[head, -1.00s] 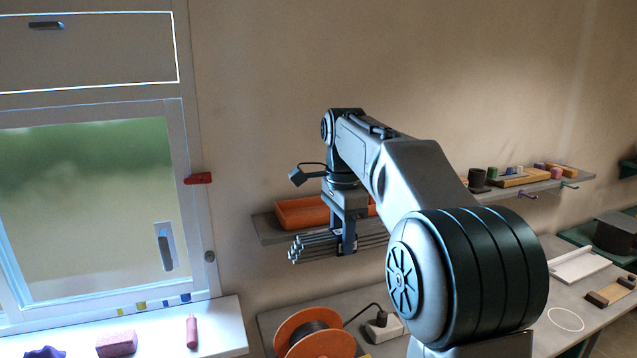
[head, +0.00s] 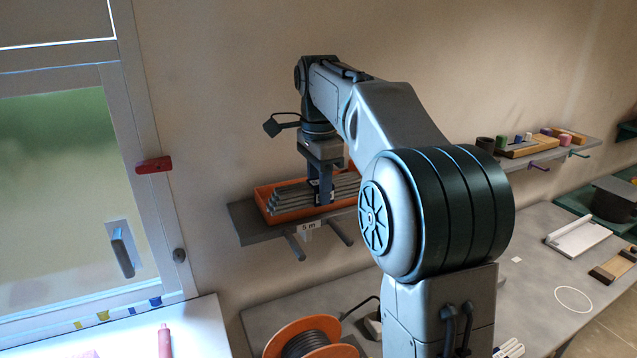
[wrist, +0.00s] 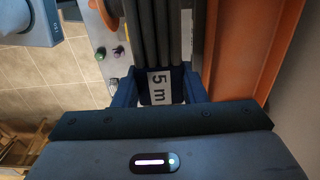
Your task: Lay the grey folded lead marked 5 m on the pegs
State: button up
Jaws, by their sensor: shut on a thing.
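My gripper (head: 321,190) points down and is shut on the grey folded lead (head: 288,198), a bundle of several parallel strands lying level across the jaws. In the wrist view the lead (wrist: 158,35) runs away from between the fingers, with a white tag (wrist: 159,87) reading 5 m on its dark band. Two grey pegs, a left one (head: 295,247) and a right one (head: 341,232), stick out below the left shelf. A white 5 m label (head: 309,225) sits at the shelf edge above them. In the head view the lead is higher than the pegs.
An orange tray (head: 283,217) stands on the left shelf (head: 243,226), behind or under the lead; I cannot tell which. Its wall (wrist: 250,55) is close right of the lead in the wrist view. An orange cable reel (head: 305,340) stands on the bench below. A window is at left.

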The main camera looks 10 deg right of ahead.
jog(key=shift+a+f, duration=0.1)
jog(key=shift+a, duration=0.05)
notch_tip(320, 180, down, 8)
jog(key=b, duration=0.5)
jog(key=shift+r, duration=0.2)
jog(key=shift+f+b, duration=0.45)
jog(key=shift+f, duration=0.15)
dwell(0.5)
jog(key=o, duration=1.2)
jog(key=shift+o, duration=0.2)
notch_tip(320, 180, up, 14)
jog(key=shift+f+p, duration=0.1)
jog(key=shift+p, duration=0.65)
